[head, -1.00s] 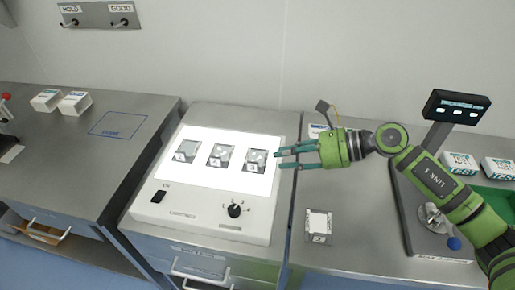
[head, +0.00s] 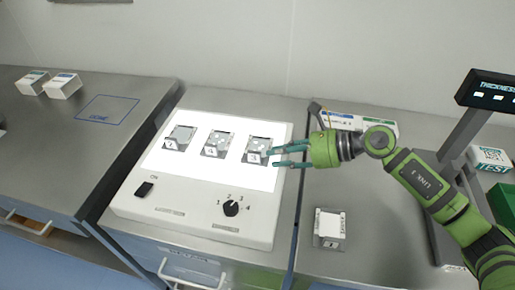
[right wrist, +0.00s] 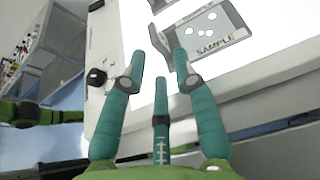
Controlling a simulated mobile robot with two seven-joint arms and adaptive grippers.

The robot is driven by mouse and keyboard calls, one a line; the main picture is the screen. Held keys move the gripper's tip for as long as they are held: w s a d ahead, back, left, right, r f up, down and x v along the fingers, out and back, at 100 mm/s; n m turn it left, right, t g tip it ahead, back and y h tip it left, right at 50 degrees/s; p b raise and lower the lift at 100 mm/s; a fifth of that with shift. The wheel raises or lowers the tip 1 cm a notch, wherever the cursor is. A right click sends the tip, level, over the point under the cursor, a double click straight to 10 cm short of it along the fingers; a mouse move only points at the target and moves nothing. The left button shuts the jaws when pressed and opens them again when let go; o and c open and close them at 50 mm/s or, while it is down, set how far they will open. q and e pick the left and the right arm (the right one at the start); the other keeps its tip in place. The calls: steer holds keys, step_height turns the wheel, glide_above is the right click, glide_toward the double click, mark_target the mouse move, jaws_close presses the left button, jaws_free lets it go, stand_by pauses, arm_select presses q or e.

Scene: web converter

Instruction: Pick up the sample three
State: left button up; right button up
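Sample three (head: 257,146), a small grey-framed plate with pale spots and a raised labelled front, lies rightmost of three on the lit white panel. Sample two (head: 217,142) and sample one (head: 181,136) lie to its left. My right gripper (head: 270,157) comes in from the right, with its fingertips at sample three's right edge. Its fingers are apart with nothing between them. In the right wrist view, a plate marked SAMPLE (right wrist: 205,26) lies just beyond the open fingers (right wrist: 158,62). I cannot tell whether they touch it. My left gripper is out of view.
The light box (head: 190,212) has a switch (head: 144,189) and a numbered dial (head: 231,208) in front. A display on a post (head: 490,92) stands at right. White boxes (head: 62,86) sit at far left.

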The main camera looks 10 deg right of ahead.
mark_target(261, 157)
steer(key=a, duration=0.1)
steer(key=a+p, duration=0.1)
steer(key=w+a+p, duration=0.1)
steer(key=shift+a+f, duration=0.25)
steer(key=shift+f, duration=0.05)
steer(key=shift+w+a+f, duration=0.15)
steer(key=shift+a+f, duration=0.05)
steer(key=shift+f, duration=0.15)
jaws_close()
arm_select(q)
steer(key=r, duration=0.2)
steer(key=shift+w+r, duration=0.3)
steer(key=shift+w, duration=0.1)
